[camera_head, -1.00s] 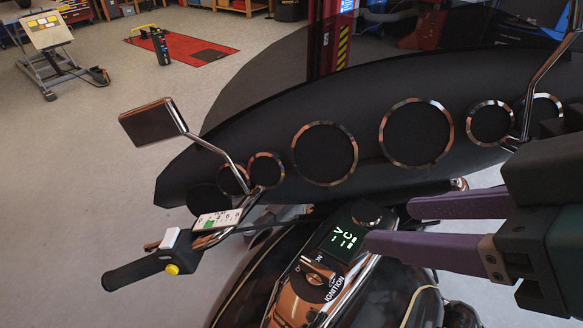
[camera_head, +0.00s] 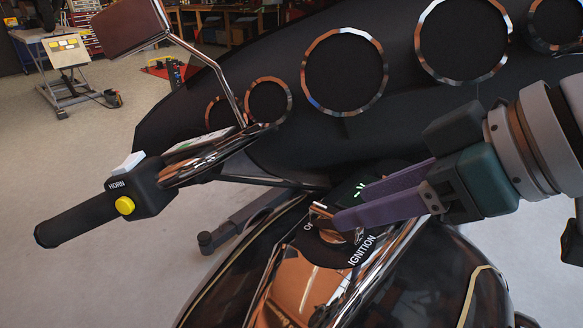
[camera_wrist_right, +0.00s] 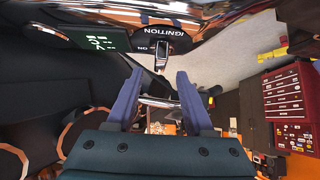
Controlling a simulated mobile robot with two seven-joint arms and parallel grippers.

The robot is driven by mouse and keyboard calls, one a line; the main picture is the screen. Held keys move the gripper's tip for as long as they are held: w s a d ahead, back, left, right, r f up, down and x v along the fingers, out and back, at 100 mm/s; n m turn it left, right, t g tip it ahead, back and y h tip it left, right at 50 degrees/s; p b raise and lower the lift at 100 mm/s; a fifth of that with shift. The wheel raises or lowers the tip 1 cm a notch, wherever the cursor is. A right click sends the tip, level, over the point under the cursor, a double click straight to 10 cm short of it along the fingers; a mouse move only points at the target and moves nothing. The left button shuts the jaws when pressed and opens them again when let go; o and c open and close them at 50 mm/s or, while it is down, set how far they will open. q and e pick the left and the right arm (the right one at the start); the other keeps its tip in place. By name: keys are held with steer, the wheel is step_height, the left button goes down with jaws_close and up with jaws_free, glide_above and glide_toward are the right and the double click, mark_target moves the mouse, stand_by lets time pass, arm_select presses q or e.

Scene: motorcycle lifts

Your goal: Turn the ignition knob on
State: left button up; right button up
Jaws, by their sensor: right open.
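The ignition knob (camera_head: 322,210) is a small metallic knob on a black dial marked IGNITION, on the motorcycle's chrome tank console. In the head view the right gripper's finger partly hides it. In the right wrist view the knob (camera_wrist_right: 161,50) shows just beyond the fingertips, in line with the gap between them. My right gripper (camera_head: 350,207) has purple fingers and comes in from the right over the console. Its fingers are apart with nothing between them in the right wrist view (camera_wrist_right: 158,78). My left gripper is not in view.
The handlebar grip (camera_head: 75,220) with a yellow horn button (camera_head: 125,205) is at left. A dark fairing with round chrome rings (camera_head: 345,70) rises behind. A mirror (camera_head: 123,25) stands upper left.

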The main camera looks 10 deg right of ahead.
mark_target(321, 214)
steer(key=x, duration=0.5)
steer(key=shift+b, duration=0.35)
steer(key=shift+c, duration=0.2)
jaws_close()
